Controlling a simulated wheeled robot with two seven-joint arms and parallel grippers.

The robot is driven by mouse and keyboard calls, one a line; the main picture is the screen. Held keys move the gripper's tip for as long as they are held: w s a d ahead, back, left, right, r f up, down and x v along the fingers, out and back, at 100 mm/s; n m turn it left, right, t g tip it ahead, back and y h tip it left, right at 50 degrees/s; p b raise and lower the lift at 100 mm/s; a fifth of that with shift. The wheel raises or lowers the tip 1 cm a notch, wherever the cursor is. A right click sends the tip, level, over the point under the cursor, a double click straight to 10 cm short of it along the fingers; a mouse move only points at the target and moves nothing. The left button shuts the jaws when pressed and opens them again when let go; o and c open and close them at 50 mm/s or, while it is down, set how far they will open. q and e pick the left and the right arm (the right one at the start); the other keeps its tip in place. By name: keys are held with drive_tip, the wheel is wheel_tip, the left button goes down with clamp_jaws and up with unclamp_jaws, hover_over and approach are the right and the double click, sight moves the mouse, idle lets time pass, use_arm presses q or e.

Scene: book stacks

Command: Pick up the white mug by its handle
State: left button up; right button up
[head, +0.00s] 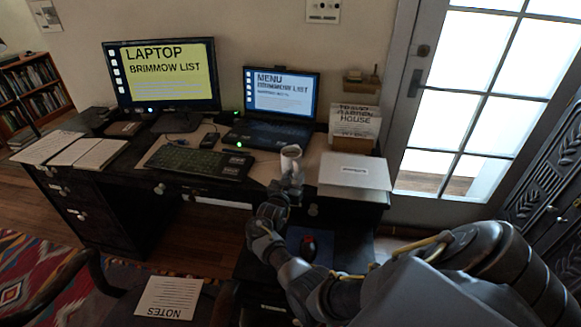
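The white mug (290,154) stands upright near the front edge of the dark desk, right of the keyboard and in front of the laptop. My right arm reaches up from the lower right. Its gripper (290,181) is just in front of the mug and overlaps its lower part in the head view. The mug's handle cannot be made out clearly. The fingertips are small and dark, so I cannot tell whether they touch the mug or how far apart they are. My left gripper is not in view.
The laptop (268,132) is behind the mug, and the black keyboard (198,162) is to its left. A white box or paper stack (354,173) lies close on the right. A monitor (162,75) stands at the back left.

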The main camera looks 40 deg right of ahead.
drive_tip(key=shift+s+r, duration=0.15)
drive_tip(key=shift+a, duration=0.1)
clamp_jaws()
